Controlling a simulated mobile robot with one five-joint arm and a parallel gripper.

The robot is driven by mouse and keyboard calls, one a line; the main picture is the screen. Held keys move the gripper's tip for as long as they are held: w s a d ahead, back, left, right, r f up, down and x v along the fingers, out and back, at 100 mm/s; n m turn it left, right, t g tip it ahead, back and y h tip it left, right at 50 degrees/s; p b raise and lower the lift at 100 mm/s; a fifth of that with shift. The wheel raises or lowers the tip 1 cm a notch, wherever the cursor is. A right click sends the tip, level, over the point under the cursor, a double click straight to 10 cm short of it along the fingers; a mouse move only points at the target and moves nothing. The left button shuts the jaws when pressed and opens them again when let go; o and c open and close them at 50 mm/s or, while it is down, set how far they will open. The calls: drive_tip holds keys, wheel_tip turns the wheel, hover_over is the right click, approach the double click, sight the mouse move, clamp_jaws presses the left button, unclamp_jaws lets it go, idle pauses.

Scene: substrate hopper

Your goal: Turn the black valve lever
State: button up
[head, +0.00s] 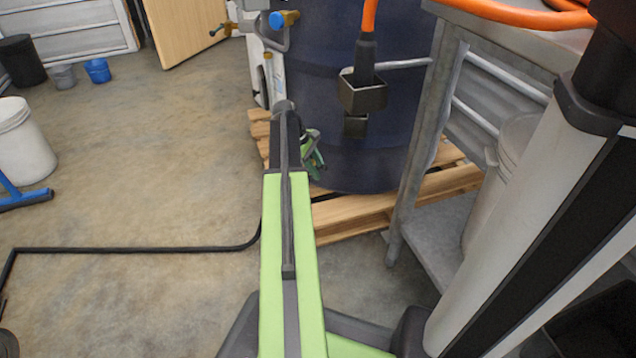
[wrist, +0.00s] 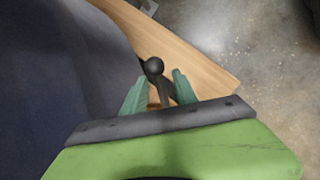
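The black valve lever, with a round ball knob (wrist: 154,66), shows in the wrist view just ahead of my gripper (wrist: 159,84). Its dark stem runs back toward the space between my two teal fingers, one on each side. The fingers are apart. I cannot tell whether either touches the stem. In the head view my gripper (head: 314,158) is partly hidden behind the end of my arm, low against the dark blue drum (head: 345,130). I cannot make out the lever there.
The drum stands on a wooden pallet (head: 345,220), whose board also shows in the wrist view (wrist: 190,60). A metal table (head: 432,110) stands close on the right. A dark box on an orange cable (head: 362,92) hangs before the drum. Open floor (head: 150,150) lies left.

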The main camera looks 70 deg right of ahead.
drive_tip(key=shift+s+d+f, duration=0.1)
drive_tip(key=shift+s+f, duration=0.05)
drive_tip(key=shift+f, duration=0.25)
drive_tip(key=shift+c, duration=0.2)
clamp_jaws()
idle(0.9)
drive_tip(key=shift+s, duration=0.1)
